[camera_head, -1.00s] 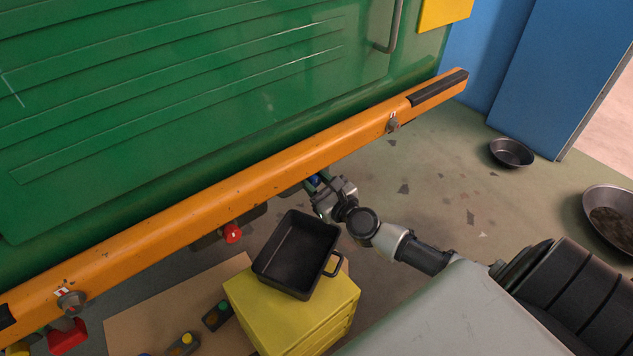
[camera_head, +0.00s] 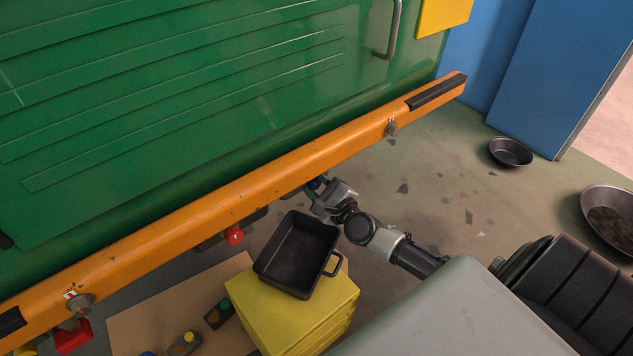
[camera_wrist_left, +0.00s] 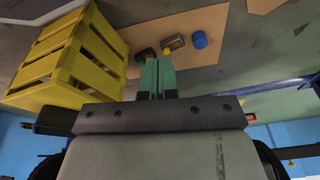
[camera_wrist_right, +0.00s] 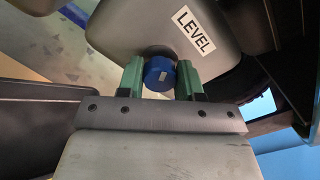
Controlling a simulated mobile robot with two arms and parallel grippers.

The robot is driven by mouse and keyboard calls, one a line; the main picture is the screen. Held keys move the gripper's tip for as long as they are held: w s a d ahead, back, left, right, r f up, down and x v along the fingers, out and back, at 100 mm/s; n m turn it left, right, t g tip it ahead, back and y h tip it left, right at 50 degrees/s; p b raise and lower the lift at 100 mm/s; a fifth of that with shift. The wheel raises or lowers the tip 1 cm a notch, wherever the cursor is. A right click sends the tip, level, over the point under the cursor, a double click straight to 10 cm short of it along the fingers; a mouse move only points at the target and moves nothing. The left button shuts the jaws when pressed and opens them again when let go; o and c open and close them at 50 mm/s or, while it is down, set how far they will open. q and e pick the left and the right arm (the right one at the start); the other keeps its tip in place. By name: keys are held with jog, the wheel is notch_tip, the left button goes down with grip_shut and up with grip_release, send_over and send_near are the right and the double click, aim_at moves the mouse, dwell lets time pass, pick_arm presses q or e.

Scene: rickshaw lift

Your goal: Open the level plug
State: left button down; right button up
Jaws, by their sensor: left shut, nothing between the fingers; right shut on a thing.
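The level plug (camera_wrist_right: 160,74) is a blue round cap on a grey housing (camera_wrist_right: 120,30) with a white LEVEL label (camera_wrist_right: 193,29), in the right wrist view. My right gripper (camera_wrist_right: 162,80) has its green fingers on both sides of the plug and is shut on it. In the head view my right gripper (camera_head: 318,186) reaches under the orange beam, and the beam partly hides the plug. My left gripper (camera_wrist_left: 158,65) is shut and empty in the left wrist view, its fingers side by side. It is not visible in the head view.
The orange beam (camera_head: 245,187) runs along the green machine (camera_head: 180,90). A black pan (camera_head: 297,252) rests on a yellow crate (camera_head: 290,318) beside my right gripper. A red knob (camera_head: 234,235) hangs under the beam. Bowls (camera_head: 511,152) lie on the floor at right.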

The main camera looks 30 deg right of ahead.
jog(key=n+p, duration=0.1)
jog(key=n, duration=0.3)
jog(key=shift+n, duration=0.4)
pick_arm(q)
jog(key=s+f+p, duration=0.3)
jog(key=s+f, duration=0.4)
jog(key=f, duration=0.4)
pick_arm(e)
jog(key=n, duration=0.8)
jog(key=n+p, duration=0.3)
jog(key=n, duration=0.5)
jog(key=shift+f+n, duration=0.1)
jog(key=shift+n, duration=0.2)
jog(key=shift+n+p, duration=0.35)
jog(key=shift+n, duration=0.35)
pick_arm(q)
jog(key=s+a+f+g, duration=0.1)
jog(key=s+a+f, duration=0.2)
jog(key=s, duration=0.8)
jog(key=shift+s+f+g, duration=0.25)
jog(key=shift+f+g, duration=0.05)
jog(key=shift+f, duration=0.45)
pick_arm(e)
jog(key=shift+f, duration=0.1)
pick_arm(q)
jog(key=shift+a, duration=0.1)
pick_arm(e)
jog(key=shift+n, duration=0.3)
jog(key=o, duration=0.9)
